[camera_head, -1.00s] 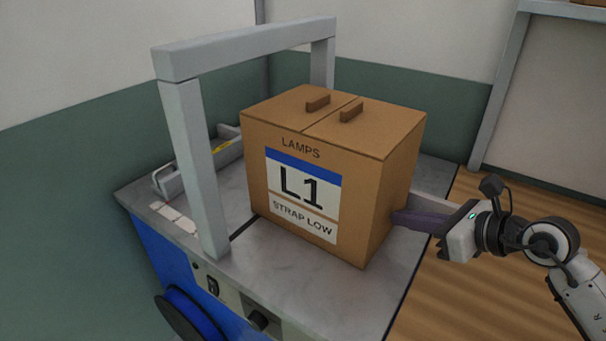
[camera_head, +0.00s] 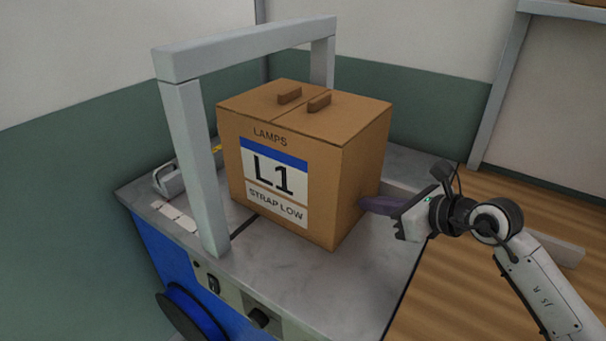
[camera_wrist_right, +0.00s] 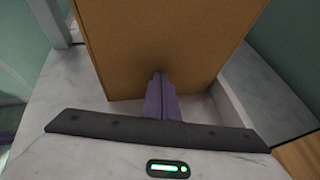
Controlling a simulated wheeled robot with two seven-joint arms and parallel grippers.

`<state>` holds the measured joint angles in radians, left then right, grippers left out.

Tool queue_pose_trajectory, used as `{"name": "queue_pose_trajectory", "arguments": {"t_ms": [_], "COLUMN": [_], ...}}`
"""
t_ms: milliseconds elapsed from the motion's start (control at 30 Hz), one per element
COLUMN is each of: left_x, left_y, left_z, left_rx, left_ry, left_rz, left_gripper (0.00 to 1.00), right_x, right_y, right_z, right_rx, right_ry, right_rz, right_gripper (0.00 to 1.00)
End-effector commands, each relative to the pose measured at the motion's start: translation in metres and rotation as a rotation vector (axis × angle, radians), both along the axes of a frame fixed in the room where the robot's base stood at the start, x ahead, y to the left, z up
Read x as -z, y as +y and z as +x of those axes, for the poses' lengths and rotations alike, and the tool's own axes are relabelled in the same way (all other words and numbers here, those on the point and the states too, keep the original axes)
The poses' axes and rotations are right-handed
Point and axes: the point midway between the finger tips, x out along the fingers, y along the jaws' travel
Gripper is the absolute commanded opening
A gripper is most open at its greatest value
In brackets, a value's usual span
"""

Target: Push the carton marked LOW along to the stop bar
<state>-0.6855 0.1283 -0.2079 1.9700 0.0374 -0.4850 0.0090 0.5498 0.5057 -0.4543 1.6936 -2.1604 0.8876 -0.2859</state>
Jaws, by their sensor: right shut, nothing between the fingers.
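The brown carton (camera_head: 350,185) stands upright on the grey tabletop (camera_head: 290,265). Its front label reads LAMPS, L1, STRAP LOW, and two small brown handles sit on its lid. My right gripper (camera_head: 364,203) is shut and empty, its purple fingertips at the carton's right side. In the right wrist view the closed fingers (camera_wrist_right: 161,85) meet the lower part of the carton's face (camera_wrist_right: 160,40), apparently touching it. The carton's left part stands at the grey arch (camera_head: 190,150). The stop bar (camera_head: 215,155) seems to be the low metal rail behind the arch, partly hidden. My left gripper is not in view.
The arch's posts and top beam stand over the table's left part. A blue machine body (camera_head: 165,265) with knobs and a dark reel lies below the front edge.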

Motion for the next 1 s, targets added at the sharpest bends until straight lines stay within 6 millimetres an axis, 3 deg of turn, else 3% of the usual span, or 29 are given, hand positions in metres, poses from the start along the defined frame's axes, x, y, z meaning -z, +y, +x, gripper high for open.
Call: {"name": "queue_pose_trajectory", "arguments": {"t_ms": [1000], "left_x": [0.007], "left_y": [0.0], "left_z": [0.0], "left_rx": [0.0], "left_ry": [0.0], "left_rz": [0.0], "left_gripper": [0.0], "right_x": [0.0], "right_y": [0.06], "right_z": [0.04], "right_rx": [-0.001], "right_ry": [-0.001], "right_rz": [0.0], "right_gripper": [0.0]}}
